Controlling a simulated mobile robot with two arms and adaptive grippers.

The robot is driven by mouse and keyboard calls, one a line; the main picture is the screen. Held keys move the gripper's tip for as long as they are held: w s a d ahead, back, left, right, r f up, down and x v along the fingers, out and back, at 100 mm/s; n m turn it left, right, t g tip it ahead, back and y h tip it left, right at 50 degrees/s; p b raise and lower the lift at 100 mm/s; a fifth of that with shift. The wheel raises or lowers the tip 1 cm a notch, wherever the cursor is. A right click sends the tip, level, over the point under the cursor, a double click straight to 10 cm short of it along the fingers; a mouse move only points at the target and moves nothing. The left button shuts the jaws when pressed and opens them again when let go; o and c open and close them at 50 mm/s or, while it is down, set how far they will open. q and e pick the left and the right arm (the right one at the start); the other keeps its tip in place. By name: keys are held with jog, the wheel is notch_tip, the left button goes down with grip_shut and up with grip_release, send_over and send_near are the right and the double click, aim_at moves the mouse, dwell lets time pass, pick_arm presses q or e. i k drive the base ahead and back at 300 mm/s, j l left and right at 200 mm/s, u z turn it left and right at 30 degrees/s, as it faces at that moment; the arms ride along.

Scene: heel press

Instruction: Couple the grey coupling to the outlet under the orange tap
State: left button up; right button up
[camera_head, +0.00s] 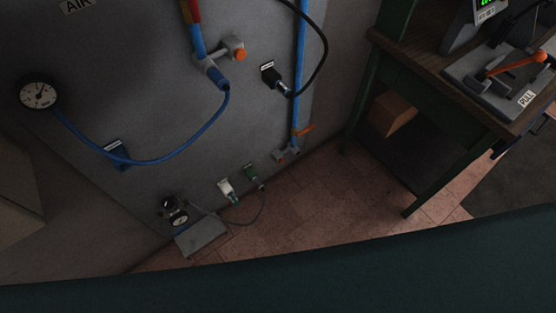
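An orange tap lever (304,131) sits low on the vertical blue pipe (301,60), with a small grey outlet fitting (287,154) below it near the floor. A black hose (322,50) comes from the top and curves down to a small grey coupling (283,87). That coupling sits at a black labelled holder (270,72) on the grey panel, left of the blue pipe. It is apart from the low outlet. Neither of my grippers is in view.
A small device (174,212) stands low down. A green workbench (440,75) is right. Bare floor (310,205) lies between.

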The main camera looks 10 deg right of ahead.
aim_at(259, 185)
jog(key=l+u, duration=0.25)
jog(key=l, duration=0.4)
jog(key=l+u, duration=0.25)
jog(key=l, duration=0.45)
jog(key=l+u, duration=0.25)
jog(key=l, duration=0.45)
jog(key=k+l+u, duration=0.25)
jog(key=l, duration=0.4)
jog(key=i, duration=0.1)
